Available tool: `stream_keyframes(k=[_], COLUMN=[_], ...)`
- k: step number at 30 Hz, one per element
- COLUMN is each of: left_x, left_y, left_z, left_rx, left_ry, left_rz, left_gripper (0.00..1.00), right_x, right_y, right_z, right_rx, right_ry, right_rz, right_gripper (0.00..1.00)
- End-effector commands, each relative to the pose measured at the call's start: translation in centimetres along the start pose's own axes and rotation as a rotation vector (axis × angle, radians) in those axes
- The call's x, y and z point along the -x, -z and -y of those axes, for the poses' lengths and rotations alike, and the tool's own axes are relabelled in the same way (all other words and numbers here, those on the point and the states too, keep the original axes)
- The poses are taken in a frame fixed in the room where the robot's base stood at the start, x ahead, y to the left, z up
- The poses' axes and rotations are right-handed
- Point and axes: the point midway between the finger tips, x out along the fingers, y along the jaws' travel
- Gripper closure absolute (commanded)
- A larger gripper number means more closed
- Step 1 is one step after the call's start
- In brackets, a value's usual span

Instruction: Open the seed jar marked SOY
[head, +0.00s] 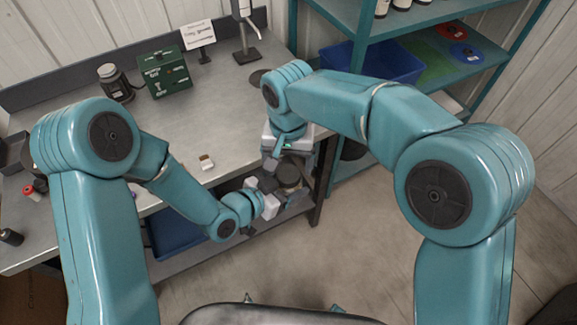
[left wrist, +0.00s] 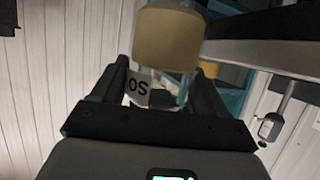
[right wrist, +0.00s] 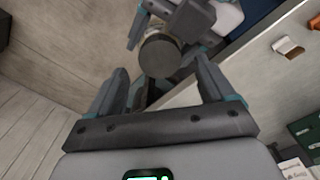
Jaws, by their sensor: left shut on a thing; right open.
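The seed jar (left wrist: 165,90) is clear, with a tan lid (left wrist: 168,38) and a white label on which the letters "OS" show; the rest of the label is hidden. My left gripper (left wrist: 160,80) is shut around the jar body, below the lid. In the head view the jar's lid (head: 289,175) is partly hidden by my arms, off the table's front edge. My right gripper (right wrist: 162,80) is open. In the right wrist view the round lid (right wrist: 159,56) appears beyond and between its fingertips, seemingly apart from them.
The grey workbench (head: 225,120) bears a dark green box (head: 165,72), a dark jar-like device (head: 113,82), a sign (head: 198,34) and a small brown-and-white item (head: 206,162). A teal shelf (head: 480,75) with a blue bin (head: 372,60) stands right. A blue bin (head: 175,235) sits below the bench.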

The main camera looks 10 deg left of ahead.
Motion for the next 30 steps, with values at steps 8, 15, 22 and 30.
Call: stream_keyframes(k=[8,15,22,30], left_x=[0.0,0.0,0.0,0.0], left_y=[0.1,0.1,0.1,0.1], left_z=[0.0,0.0,0.0,0.0], left_rx=[-0.001,-0.001,-0.001,-0.001], left_ry=[0.000,0.000,0.000,0.000], left_rz=[-0.002,-0.002,-0.002,-0.002], left_gripper=[1.00,1.00,1.00,1.00], right_x=[1.9,4.2,3.6,-0.9], right_y=[0.0,0.0,-0.1,-0.1], right_z=[0.0,0.1,0.0,-0.1], right_rx=[-0.059,-0.424,-0.555,-0.551], right_ry=[0.000,0.001,-0.004,-0.004], right_rz=[0.000,0.000,0.003,0.003], right_gripper=[0.22,0.22,0.22,0.22])
